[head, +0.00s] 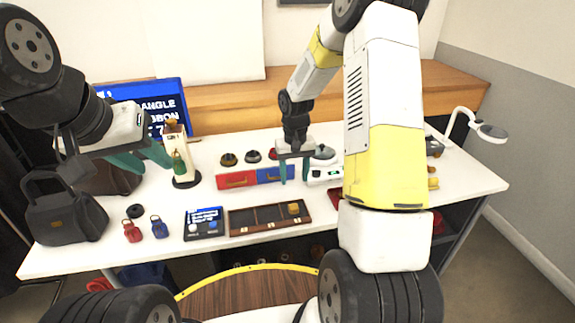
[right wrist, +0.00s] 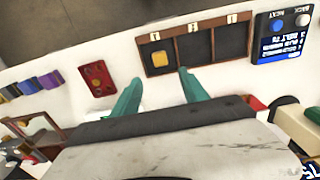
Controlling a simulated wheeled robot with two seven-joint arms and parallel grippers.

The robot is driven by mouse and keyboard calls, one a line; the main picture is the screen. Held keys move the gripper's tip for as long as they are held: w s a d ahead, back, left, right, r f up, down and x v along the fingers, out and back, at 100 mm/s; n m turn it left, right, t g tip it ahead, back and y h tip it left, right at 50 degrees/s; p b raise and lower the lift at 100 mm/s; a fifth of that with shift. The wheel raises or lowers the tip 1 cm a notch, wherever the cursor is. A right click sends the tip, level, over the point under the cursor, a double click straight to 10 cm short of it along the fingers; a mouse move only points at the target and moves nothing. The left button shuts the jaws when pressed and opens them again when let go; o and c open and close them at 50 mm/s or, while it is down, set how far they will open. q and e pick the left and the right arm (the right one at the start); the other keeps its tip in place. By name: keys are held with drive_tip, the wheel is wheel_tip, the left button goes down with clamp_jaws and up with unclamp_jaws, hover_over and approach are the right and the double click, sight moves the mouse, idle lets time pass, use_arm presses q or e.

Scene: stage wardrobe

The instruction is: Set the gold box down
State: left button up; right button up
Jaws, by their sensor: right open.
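The gold box (head: 293,208) sits in the right-hand compartment of a dark brown tray (head: 233,232) with three compartments. In the right wrist view the gold box (right wrist: 159,59) lies in the leftmost compartment, and the other two look empty. My right gripper (head: 295,174) is open and empty behind the tray in the head view. In the right wrist view its fingers (right wrist: 158,90) are apart, with the box beyond the gap between them, not touched. My left gripper (head: 150,162) is open at the left, near a small cream stand with a green pouch (head: 180,163).
Red and blue cases (head: 255,178) lie behind the tray. A small screen panel (head: 204,223) stands left of it, then blue (head: 159,228) and red tags. A dark handbag (head: 65,212) is at far left, a lamp (head: 488,131) at right. My right arm hides part of the table.

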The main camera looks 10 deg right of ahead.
drive_tip(key=s+r+t, duration=0.1)
drive_tip(key=s+r, duration=0.2)
drive_tip(key=r, duration=0.7)
drive_tip(key=s+a+r+t+y, duration=0.1)
drive_tip(key=s+r+t, duration=0.1)
drive_tip(key=s+r, duration=0.6)
drive_tip(key=s+a+r+t+y, duration=0.1)
drive_tip(key=s+r+t, duration=0.2)
drive_tip(key=s+r, duration=0.5)
drive_tip(key=s, duration=0.5)
drive_tip(key=shift+r, duration=0.2)
